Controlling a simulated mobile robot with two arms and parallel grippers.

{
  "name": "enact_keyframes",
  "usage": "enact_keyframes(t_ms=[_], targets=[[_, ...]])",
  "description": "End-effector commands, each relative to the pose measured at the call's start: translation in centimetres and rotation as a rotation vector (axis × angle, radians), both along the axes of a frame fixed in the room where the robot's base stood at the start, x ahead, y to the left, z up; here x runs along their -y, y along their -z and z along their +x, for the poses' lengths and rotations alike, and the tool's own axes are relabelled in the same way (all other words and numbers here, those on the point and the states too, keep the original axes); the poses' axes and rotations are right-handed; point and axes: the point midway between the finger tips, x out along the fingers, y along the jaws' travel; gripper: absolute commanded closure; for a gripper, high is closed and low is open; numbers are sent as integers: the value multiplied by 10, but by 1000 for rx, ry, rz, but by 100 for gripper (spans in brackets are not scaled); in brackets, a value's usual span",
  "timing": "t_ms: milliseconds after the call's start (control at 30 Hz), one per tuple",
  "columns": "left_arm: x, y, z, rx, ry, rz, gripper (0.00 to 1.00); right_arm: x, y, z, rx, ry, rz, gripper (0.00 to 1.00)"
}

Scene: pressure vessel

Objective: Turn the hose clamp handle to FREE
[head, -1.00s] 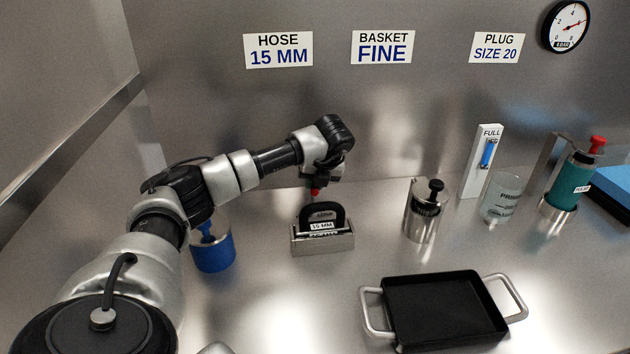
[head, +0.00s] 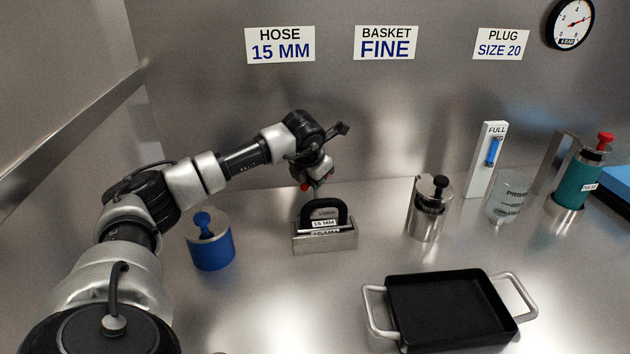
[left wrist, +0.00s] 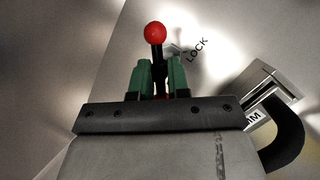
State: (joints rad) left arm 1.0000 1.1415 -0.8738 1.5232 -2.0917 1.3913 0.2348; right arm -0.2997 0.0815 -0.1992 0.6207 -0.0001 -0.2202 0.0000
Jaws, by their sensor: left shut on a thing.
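The hose clamp handle shows in the left wrist view as a dark lever with a red ball knob (left wrist: 155,33). My left gripper (left wrist: 158,80) has its green fingers shut around the lever, just below the ball. The word LOCK (left wrist: 197,50) is printed on the surface to the right of the knob; no FREE mark is visible. In the head view my left gripper (head: 316,182) is low near the back wall, behind the 15 MM block, with a bit of red (head: 305,187) at its fingers. The clamp's base is hidden there. My right gripper is not in view.
The 15 MM block with a black handle (head: 324,243) stands just in front of my left gripper. A blue pot (head: 212,254) stands to its left, a steel canister (head: 423,222) to its right. A black tray (head: 445,312) lies in front.

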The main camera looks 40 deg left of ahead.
Motion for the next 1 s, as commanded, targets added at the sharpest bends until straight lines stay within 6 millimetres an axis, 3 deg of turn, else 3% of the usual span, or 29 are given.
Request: enact_keyframes(t_ms=[500, 1000], targets=[[-5, -3, 0, 5, 453, 1, 100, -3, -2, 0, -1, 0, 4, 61], [-7, -3, 0, 6, 661, 5, 100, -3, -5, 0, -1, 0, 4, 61]])
